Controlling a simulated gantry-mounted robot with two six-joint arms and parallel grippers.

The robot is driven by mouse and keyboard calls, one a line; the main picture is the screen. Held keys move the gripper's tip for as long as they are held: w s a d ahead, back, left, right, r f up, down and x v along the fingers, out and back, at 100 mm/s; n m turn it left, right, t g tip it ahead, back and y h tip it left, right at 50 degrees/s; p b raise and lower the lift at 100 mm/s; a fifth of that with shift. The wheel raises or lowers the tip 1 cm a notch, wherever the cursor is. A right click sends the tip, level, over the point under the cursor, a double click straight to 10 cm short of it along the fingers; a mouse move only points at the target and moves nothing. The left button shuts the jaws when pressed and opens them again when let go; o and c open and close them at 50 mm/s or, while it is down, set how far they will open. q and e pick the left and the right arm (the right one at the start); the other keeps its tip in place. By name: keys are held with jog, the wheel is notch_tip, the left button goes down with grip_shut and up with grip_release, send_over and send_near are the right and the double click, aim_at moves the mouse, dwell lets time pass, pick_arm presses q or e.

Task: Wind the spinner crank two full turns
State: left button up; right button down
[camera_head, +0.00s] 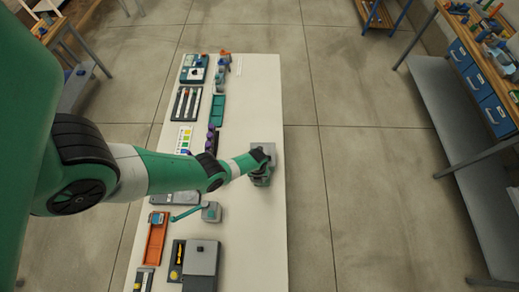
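My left arm comes in from the left, and its gripper (264,160) is at a grey device (261,181) near the right edge of the white bench. The wrist covers most of this device, so I cannot make out a crank handle there. The fingertips are too small and hidden to show whether they are open or shut, or whether they touch anything. A small grey box (212,212) with a teal lever (186,214) reaching left stands nearer on the bench; I cannot tell which is the spinner crank. My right gripper is not in view.
The white bench (240,262) holds an orange tray (156,243), a large grey box (201,262), a teal tray (217,111) and dark racks along its left side. Its right strip is mostly clear. A shelf with blue drawers (497,116) stands far right across open floor.

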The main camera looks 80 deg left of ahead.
pick_arm(q)
jog(key=shift+o, duration=0.7)
jog(key=shift+s+a+f, duration=0.1)
jog(key=shift+s+a, duration=0.25)
jog(key=shift+a, duration=0.15)
jog(key=shift+s+a, duration=0.55)
jog(key=shift+a, duration=0.2)
jog(key=shift+c, duration=0.7)
jog(key=shift+a, duration=0.3)
grip_shut()
jog(key=shift+d, duration=0.1)
jog(key=shift+w+a+b, duration=0.2)
jog(key=shift+a+b, duration=0.15)
jog(key=shift+a, duration=0.45)
